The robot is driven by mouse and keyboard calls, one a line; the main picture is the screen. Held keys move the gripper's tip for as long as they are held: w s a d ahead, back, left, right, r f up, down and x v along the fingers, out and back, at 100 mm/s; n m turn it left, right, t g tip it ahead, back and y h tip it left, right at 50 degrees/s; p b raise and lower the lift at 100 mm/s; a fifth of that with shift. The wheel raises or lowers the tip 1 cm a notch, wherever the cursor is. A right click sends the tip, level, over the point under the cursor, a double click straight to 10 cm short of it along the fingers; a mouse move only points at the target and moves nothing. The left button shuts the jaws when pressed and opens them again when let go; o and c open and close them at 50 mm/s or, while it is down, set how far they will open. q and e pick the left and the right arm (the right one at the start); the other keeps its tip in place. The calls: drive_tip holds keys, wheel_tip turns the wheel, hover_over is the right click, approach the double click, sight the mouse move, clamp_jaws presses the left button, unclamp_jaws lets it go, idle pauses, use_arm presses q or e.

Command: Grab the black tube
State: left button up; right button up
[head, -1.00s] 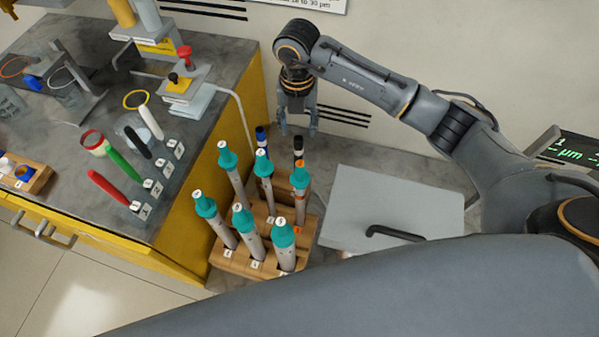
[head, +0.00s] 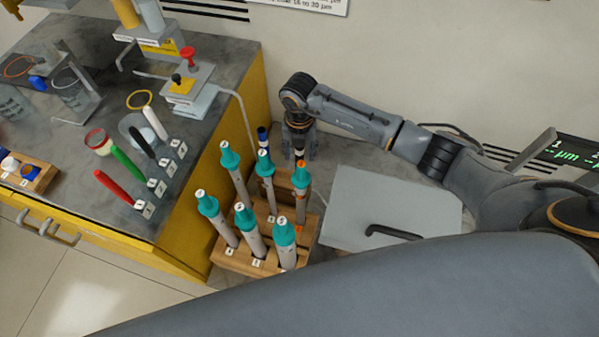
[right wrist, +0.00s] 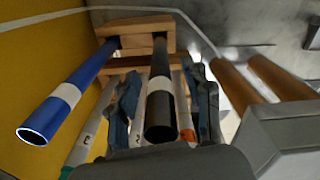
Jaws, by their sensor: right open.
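The black tube (right wrist: 160,112) has a white band and stands in a wooden rack (right wrist: 135,24). It is seen nearly end-on in the right wrist view. My right gripper (right wrist: 164,92) is open, with one finger on each side of the tube and the tube between them. In the head view the right gripper (head: 300,151) points down over the back of the rack and largely hides the black tube. I cannot tell whether a finger touches it. My left gripper is not in view.
A blue tube (right wrist: 66,94) stands left of the black one. A grey panel with a black handle (head: 390,205) lies right. The yellow-sided bench (head: 190,225) is left.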

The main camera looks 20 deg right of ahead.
clamp_jaws()
drive_tip(key=shift+r, duration=0.1)
